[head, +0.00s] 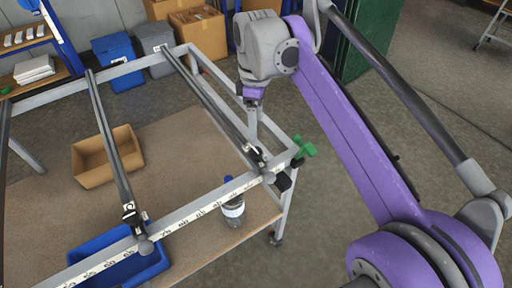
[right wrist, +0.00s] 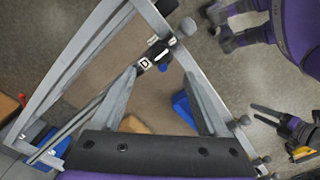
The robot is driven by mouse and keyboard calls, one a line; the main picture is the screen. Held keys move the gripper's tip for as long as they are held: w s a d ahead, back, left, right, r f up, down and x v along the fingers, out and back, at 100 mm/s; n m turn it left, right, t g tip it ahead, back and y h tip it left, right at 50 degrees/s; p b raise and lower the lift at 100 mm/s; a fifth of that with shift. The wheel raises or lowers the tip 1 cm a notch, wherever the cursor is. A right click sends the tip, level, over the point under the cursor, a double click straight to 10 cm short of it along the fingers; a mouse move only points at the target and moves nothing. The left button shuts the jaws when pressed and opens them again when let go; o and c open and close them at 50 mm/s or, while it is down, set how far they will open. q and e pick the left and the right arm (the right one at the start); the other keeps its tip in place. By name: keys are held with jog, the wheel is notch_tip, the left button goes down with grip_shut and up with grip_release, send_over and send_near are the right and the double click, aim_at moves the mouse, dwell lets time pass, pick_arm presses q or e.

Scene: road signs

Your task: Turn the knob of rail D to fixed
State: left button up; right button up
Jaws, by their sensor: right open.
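Rail D (right wrist: 120,84), a dark bar with a white "D" label (right wrist: 143,64) near its end, crosses the grey frame; I take it as the right-hand rail (head: 215,108) in the head view. Its black end fitting (right wrist: 155,53) meets the front beam, close to a rounded grey knob (right wrist: 187,26), also in the head view (head: 268,178). The knob's setting is too small to read. My right gripper (right wrist: 163,82) is open and empty, fingers pointing down above the rail's end (head: 252,135). My left gripper (right wrist: 258,113) appears open, low right in the wrist view.
A second rail (head: 115,150) lies left on the frame. Below, the brown table (head: 190,140) holds an orange-brown bin (head: 90,165), a blue bin (head: 115,272) and a bottle (head: 233,210). Boxes stand behind.

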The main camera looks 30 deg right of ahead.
aim_at(256, 150)
notch_tip(256, 150, down, 10)
jog(key=shift+s+a+r+b, duration=0.1)
jog(key=shift+r+b, duration=0.05)
jog(key=shift+b, duration=0.3)
grip_shut()
